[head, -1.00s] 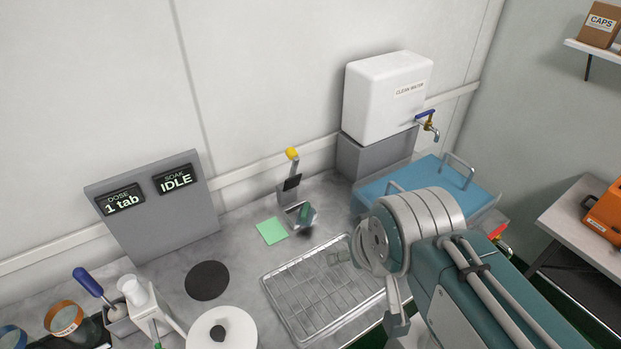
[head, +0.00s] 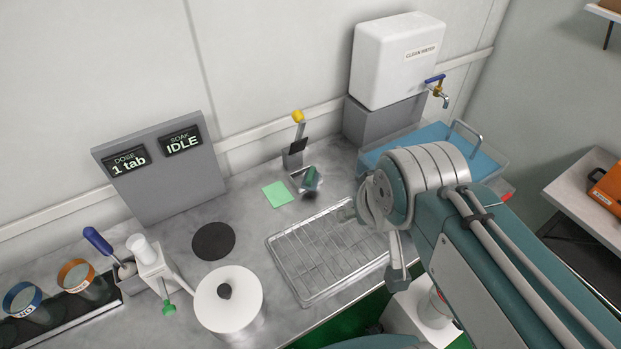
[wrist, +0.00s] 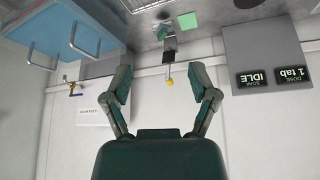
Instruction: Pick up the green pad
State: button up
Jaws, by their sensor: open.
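A flat light-green square pad (head: 278,194) lies on the grey counter, left of a small lever device (head: 297,150) with a yellow knob. The pad also shows in the wrist view (wrist: 187,21), near the top edge. A darker green piece (head: 310,178) sits at the foot of the device; it also shows in the wrist view (wrist: 168,28). My gripper (wrist: 158,75) is open and empty in the wrist view, its fingers spread with the device's yellow knob seen between them.
A wire rack (head: 322,258) lies in front of the pad. A black disc (head: 213,241) and a white round canister (head: 228,300) stand to the left. A blue-lidded tub (head: 425,150) and a white water tank (head: 398,62) are at the right. Counter around the pad's left is bare.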

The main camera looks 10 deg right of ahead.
jog(key=w+m+h, duration=0.1)
jog(key=w+m, duration=0.1)
jog(key=w, duration=0.8)
jog(key=m+g+h, duration=0.1)
jog(key=m+g, duration=0.1)
jog(key=m, duration=0.1)
send_over(310, 173)
jog(key=s+a, duration=0.2)
jog(key=s, duration=0.2)
notch_tip(310, 173, down, 19)
jog(key=x, duration=1.1)
jog(key=shift+w+d+f, duration=0.1)
jog(key=shift+w+d, duration=0.1)
jog(key=shift+w, duration=0.2)
grip_shut()
